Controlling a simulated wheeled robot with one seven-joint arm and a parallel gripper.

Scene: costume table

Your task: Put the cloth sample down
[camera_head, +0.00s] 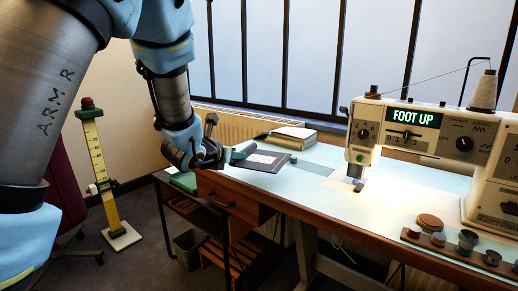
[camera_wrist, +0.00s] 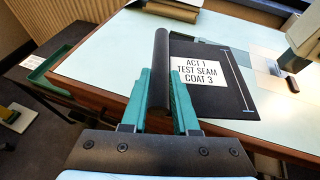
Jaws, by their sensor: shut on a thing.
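The cloth sample (camera_wrist: 228,95) is a dark flat panel with a thick rolled edge at its left. A white label on it reads "ACT 1 TEST SEAM COAT 3", beside a pale measuring line. My gripper (camera_wrist: 158,100) has green fingers on both sides of the rolled edge and is shut on it. In the head view the sample (camera_head: 268,162) is at the left end of the pale blue table (camera_head: 318,184), with my gripper (camera_head: 236,156) at its left. I cannot tell whether the sample touches the tabletop.
A sewing machine (camera_head: 425,130) showing "FOOT UP" stands at the right, with spools (camera_head: 468,240) in front. Books (camera_head: 292,137) lie behind the sample. A drawer unit (camera_head: 228,193) is under the table's left end. A yellow measuring stand (camera_head: 97,165) is on the floor at left. The table's middle is mostly clear.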

